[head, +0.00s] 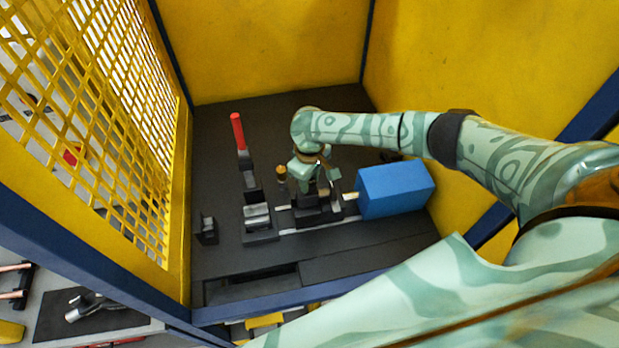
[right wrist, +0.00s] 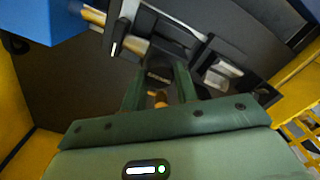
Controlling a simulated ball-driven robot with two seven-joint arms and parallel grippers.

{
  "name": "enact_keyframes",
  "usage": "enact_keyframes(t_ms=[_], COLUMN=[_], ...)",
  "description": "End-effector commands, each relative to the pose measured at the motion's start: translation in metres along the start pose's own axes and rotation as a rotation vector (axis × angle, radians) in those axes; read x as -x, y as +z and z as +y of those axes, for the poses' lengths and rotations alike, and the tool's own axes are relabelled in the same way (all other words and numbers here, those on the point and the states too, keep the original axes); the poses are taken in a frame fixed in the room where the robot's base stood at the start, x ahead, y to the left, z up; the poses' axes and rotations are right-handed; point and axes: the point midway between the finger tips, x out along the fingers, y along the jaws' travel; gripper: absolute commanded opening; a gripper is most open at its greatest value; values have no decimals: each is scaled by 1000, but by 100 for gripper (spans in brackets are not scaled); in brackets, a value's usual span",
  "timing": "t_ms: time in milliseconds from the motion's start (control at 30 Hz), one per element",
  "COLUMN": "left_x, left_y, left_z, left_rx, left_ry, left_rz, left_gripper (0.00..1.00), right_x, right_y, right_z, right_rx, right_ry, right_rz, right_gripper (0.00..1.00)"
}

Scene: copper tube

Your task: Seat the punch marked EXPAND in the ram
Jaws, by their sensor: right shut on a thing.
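My right gripper (head: 312,190) is over the machine between the blue housing (head: 395,189) and the clamp. In the right wrist view my right gripper (right wrist: 159,88) is shut on a dark punch (right wrist: 158,76) with small pale marking, too small to read. An orange-brown part (right wrist: 160,97) shows between the fingers. A pale metal rod, seemingly the ram (right wrist: 137,46), comes out of the blue housing (right wrist: 40,18). The punch is close beside the rod's end; I cannot tell whether they touch. My left gripper is not in view.
A clamp with a red handle (head: 238,132) stands left of my gripper, with a metal block (head: 257,217) at its foot. A small dark bracket (head: 208,228) is further left. Yellow walls and a yellow mesh (head: 110,110) enclose the dark bed, which is clear at the back.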

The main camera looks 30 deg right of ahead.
Motion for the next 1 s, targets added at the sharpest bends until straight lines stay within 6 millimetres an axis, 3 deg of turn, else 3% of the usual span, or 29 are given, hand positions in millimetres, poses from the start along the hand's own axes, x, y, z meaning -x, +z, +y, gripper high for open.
enact_keyframes(t_ms=[1000], left_x=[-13], left_y=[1], left_z=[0], left_rx=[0], left_ry=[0], left_rz=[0], left_gripper=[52], right_x=[-23], right_y=[-1], right_z=[0], right_rx=[-1], right_ry=[-1], right_rz=[3], right_gripper=[0])
